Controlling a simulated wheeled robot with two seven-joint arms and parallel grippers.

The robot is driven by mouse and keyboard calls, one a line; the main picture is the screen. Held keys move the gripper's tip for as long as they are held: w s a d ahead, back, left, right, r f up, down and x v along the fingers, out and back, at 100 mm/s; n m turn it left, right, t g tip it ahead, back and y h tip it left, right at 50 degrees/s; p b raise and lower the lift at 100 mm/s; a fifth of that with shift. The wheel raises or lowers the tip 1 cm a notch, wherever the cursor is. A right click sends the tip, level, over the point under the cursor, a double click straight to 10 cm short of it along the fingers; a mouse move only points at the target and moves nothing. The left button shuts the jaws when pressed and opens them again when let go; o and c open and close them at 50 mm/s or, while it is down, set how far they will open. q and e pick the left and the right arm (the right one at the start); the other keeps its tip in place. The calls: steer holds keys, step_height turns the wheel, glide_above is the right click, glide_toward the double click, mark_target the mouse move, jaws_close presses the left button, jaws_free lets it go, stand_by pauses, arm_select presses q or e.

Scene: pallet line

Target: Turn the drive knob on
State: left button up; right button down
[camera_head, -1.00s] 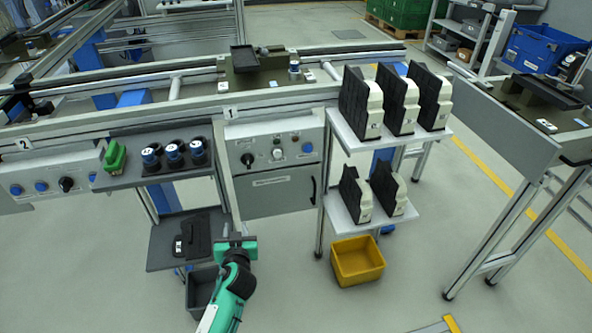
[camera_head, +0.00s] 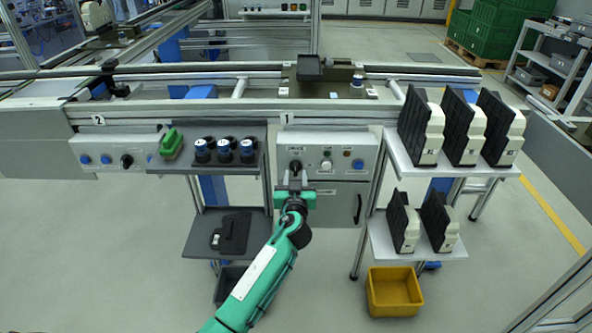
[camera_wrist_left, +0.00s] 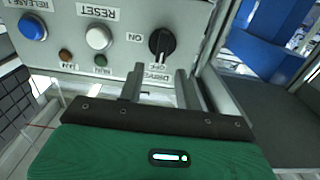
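The drive knob (camera_wrist_left: 162,42) is a black rotary knob on the grey panel of station 1, with ON and OFF labels beside it. The same knob (camera_head: 296,165) shows in the head view, just above my left gripper (camera_head: 293,182). In the wrist view the picture is upside down, and the two fingers of my left gripper (camera_wrist_left: 158,88) stand apart with nothing between them. The fingers point at the panel and are apart from the knob as far as I can tell. My right gripper is not in view.
The panel also has a white reset button (camera_wrist_left: 98,38) and a blue button (camera_wrist_left: 32,27). A shelf with blue-topped cylinders (camera_head: 224,149) is to the left, and a rack with black-and-white units (camera_head: 421,130) to the right. A yellow bin (camera_head: 394,292) stands below the rack.

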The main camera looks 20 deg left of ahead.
mark_target(296, 167)
arm_select(q)
steer(key=shift+x, duration=1.85)
steer(key=shift+c, duration=0.4)
jaws_close()
